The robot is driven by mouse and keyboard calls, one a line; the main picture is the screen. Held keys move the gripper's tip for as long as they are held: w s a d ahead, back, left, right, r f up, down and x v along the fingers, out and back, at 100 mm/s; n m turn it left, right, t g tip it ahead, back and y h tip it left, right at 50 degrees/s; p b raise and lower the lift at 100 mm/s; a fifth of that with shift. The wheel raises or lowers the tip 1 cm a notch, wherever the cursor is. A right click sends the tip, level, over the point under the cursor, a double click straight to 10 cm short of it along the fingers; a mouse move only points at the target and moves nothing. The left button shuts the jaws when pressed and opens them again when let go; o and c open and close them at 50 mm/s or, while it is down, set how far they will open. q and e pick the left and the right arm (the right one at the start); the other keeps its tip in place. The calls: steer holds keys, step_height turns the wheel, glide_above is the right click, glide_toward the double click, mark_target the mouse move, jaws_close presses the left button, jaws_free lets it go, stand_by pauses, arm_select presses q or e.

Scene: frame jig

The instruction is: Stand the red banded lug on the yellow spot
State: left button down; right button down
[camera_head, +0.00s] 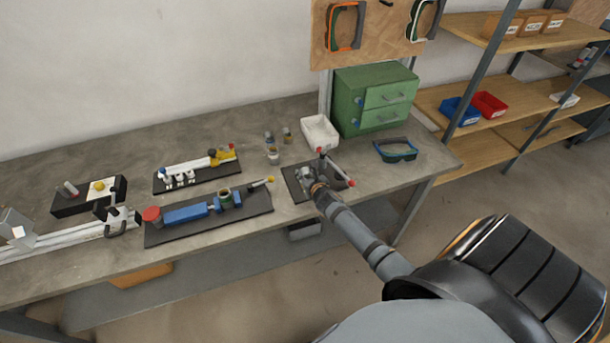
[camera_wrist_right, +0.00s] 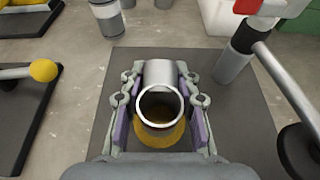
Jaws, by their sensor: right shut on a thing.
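My right gripper (camera_head: 308,178) is low over a small dark mat (camera_head: 290,179) at the right part of the bench. In the right wrist view it (camera_wrist_right: 160,110) is shut on a grey hollow lug (camera_wrist_right: 164,74), with a finger on each side. The lug's open ring end faces the camera. No red band shows on it in this view. A round yellow patch (camera_wrist_right: 160,136) shows just below the ring, partly hidden by it; I cannot tell whether the lug touches it. My left gripper is not in view.
A blue-bodied fixture (camera_head: 186,214) lies to the left. Goggles (camera_head: 396,150) and a green drawer cabinet (camera_head: 372,98) are to the right.

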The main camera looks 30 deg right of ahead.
steer(key=shift+s, duration=0.1)
steer(key=c, duration=1)
jaws_free()
steer(key=shift+f, duration=0.1)
steer(key=shift+r, duration=0.3)
steer(key=v, duration=1.2)
steer(key=shift+f, duration=0.15)
